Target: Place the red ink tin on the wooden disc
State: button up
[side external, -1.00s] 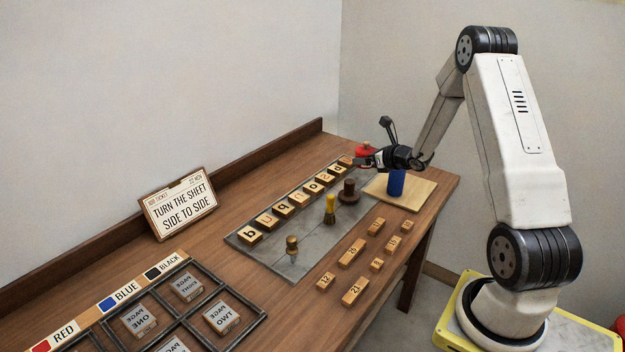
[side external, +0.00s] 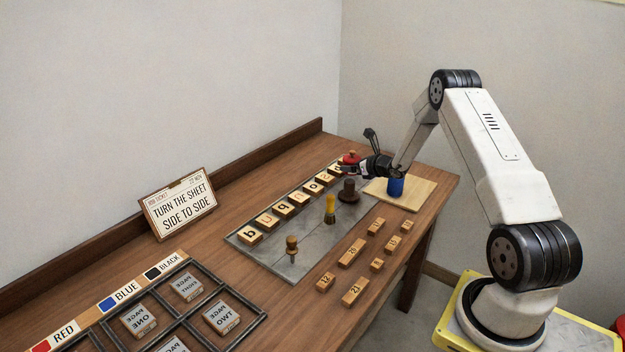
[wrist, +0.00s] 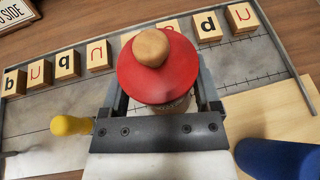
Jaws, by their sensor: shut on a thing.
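The red ink tin has a round red top and a pale wooden knob. It shows in the side view (side external: 350,158) and large in the wrist view (wrist: 150,75). My gripper (side external: 350,167) is shut on it, with one jaw on each side, near the far end of the grey slab. The tin hides what lies directly under it in the wrist view. A brown round piece with a wide disc-like base and a dark upright top (side external: 348,193) stands on the slab, in front of the gripper in the side view. I cannot tell whether it is the wooden disc.
A row of letter blocks (side external: 283,210) lines the slab (side external: 275,255). A yellow-handled tool (side external: 330,208) and a brass-coloured one (side external: 292,246) stand on it. A blue cylinder (side external: 396,187) stands on a pale board (side external: 422,190). Several number blocks (side external: 352,253) lie in front.

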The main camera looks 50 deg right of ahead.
aim_at(351, 182)
jog(key=shift+w+d+f, duration=0.15)
jog(key=shift+w+f, duration=0.1)
jog(key=shift+f, duration=1.55)
jog(key=shift+f, duration=0.1)
jog(key=o, duration=1.3)
jog(key=shift+f, duration=0.1)
jog(key=shift+o, duration=0.2)
jog(key=shift+s+r, duration=0.15)
jog(key=shift+r, duration=0.05)
jog(key=v, duration=1.2)
jog(key=shift+f, duration=0.1)
